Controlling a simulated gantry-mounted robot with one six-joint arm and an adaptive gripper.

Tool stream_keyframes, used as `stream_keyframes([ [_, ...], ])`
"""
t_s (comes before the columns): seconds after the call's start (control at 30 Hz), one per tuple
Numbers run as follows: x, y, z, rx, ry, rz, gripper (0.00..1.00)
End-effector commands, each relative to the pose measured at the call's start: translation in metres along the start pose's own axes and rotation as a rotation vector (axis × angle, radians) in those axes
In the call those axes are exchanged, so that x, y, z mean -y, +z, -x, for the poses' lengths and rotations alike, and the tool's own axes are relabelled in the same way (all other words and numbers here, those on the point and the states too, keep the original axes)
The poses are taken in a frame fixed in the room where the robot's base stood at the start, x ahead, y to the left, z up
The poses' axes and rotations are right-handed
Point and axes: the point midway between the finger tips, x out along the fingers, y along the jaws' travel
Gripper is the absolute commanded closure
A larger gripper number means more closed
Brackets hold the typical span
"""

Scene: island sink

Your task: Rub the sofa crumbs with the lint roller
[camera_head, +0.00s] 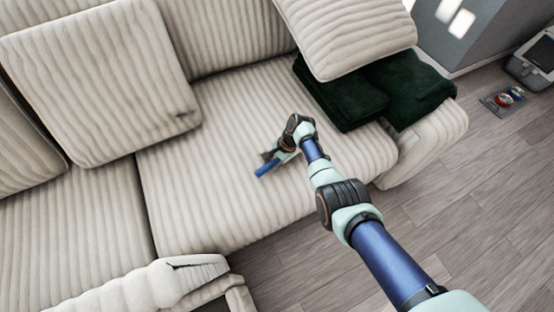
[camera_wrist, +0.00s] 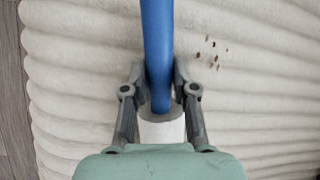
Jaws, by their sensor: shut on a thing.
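The lint roller has a blue handle (camera_wrist: 158,50) and a white roller part (camera_wrist: 162,128), which shows between my gripper's fingers near the palm. My gripper (camera_wrist: 160,84) is shut on the blue handle. In the head view my gripper (camera_head: 275,157) is over the middle of the sofa's right seat cushion (camera_head: 205,205), with the blue handle (camera_head: 267,168) at its tip. Several small brown crumbs (camera_wrist: 212,51) lie on the ribbed cream sofa (camera_wrist: 75,75), right of the handle in the wrist view. I cannot make out the crumbs in the head view, nor whether the roller touches the cushion.
Dark green folded cloths (camera_head: 400,88) lie on the sofa's right end, partly under a cream pillow (camera_head: 345,35). Another pillow (camera_head: 100,80) leans at the left. A tray with small round items (camera_head: 503,99) is on the wood floor (camera_head: 460,180).

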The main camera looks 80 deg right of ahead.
Motion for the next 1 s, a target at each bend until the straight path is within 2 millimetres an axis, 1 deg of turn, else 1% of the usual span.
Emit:
stream_keyframes([
  [0.17,-0.001,0.006,-0.004,0.003,0.005,-0.001,1.00],
  [0.43,0.004,0.031,-0.013,0.004,0.007,-0.001,1.00],
  [0.73,0.007,0.037,-0.017,0.003,0.005,0.000,1.00],
  [1.0,0.013,0.061,-0.026,0.003,0.005,0.001,1.00],
])
